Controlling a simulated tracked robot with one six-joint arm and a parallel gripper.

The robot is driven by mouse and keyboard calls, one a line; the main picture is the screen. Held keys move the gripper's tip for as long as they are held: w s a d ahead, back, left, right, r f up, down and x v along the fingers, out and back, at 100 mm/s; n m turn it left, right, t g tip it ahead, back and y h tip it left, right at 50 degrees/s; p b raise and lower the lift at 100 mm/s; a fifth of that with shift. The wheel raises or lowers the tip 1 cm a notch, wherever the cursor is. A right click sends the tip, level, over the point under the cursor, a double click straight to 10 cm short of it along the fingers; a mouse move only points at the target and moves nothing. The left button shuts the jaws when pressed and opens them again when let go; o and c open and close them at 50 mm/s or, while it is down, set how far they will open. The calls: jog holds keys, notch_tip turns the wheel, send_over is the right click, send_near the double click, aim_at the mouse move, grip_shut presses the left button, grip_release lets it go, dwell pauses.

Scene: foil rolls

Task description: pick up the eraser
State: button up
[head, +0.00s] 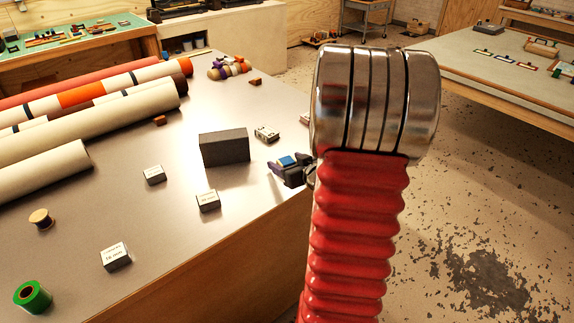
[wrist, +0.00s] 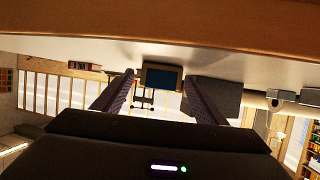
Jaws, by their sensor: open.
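The eraser, a small block with a blue face (head: 287,161), lies near the right edge of the grey table (head: 190,225). In the wrist view the eraser (wrist: 163,78) shows its blue face and tan-brown border, between the fingertips. My gripper (head: 291,172) is at the eraser, low over the table edge, partly hidden by my arm in the head view. In the wrist view its two purple fingers (wrist: 157,82) are open, one on each side of the eraser. I cannot tell whether either finger touches it.
A dark grey block (head: 224,147) stands left of the gripper; a small device (head: 267,133) lies behind. White labelled blocks (head: 208,200) are in front. Long rolls (head: 95,120) fill the left side. A green roll (head: 32,297) is front left. The table edge is close by.

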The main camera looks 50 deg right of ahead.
aim_at(287, 161)
jog(key=shift+w, duration=0.1)
jog(key=shift+c, duration=0.2)
jog(key=c, duration=1.1)
jog(key=shift+r, duration=5)
